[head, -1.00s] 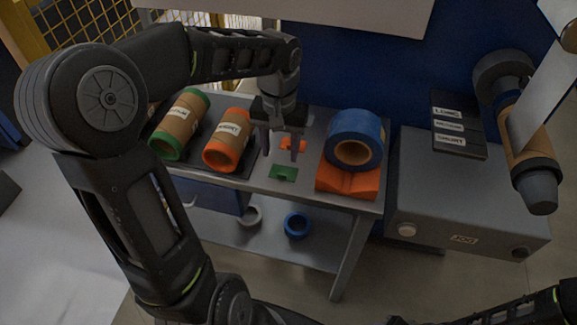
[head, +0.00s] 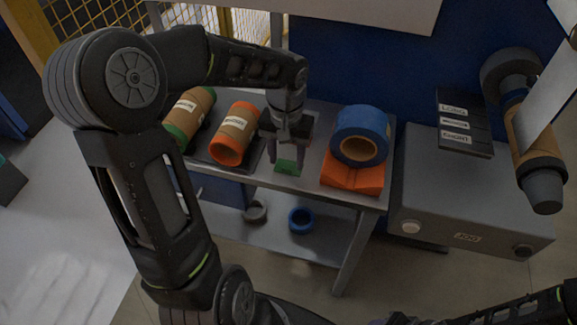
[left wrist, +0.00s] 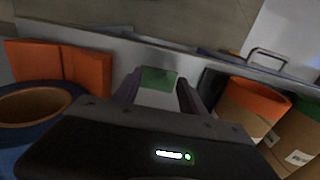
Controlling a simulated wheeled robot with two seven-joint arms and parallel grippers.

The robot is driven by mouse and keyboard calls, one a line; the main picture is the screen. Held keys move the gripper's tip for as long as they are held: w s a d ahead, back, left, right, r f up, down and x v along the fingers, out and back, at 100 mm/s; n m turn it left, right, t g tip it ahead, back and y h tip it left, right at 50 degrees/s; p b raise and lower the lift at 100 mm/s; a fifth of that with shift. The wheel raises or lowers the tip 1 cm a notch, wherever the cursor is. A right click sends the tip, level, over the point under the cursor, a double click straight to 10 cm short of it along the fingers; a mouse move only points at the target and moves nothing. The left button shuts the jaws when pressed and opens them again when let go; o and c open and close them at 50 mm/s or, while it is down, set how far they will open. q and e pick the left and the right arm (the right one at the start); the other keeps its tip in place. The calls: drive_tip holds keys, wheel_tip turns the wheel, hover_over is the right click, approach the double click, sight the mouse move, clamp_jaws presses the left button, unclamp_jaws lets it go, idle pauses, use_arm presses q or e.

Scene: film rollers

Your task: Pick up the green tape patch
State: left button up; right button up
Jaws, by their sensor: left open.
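The green tape patch (head: 287,166) lies near the front edge of the grey table (head: 312,187). In the left wrist view the green patch (left wrist: 158,78) shows between the far ends of the two fingers. My left gripper (head: 286,160) is open, pointing down, with its fingers either side of the patch. Whether the fingers touch the patch cannot be told. The orange patch behind it is hidden by my gripper. My right gripper is not in view; only part of the right arm shows at the lower right.
An orange-ended roll (head: 235,133) and a green-ended roll (head: 189,117) lie left of my gripper. A blue roll (head: 360,137) rests on an orange cradle (head: 352,178) to the right. A grey machine (head: 470,200) stands further right. Blue and grey rings lie on the lower shelf.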

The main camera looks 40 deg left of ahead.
sight(287, 169)
use_arm(q)
wheel_tip(287, 169, down, 3)
drive_tip(key=shift+f, duration=0.15)
drive_tip(key=shift+c, duration=0.6)
clamp_jaws()
idle(0.3)
wheel_tip(287, 169, up, 10)
idle(0.5)
idle(0.6)
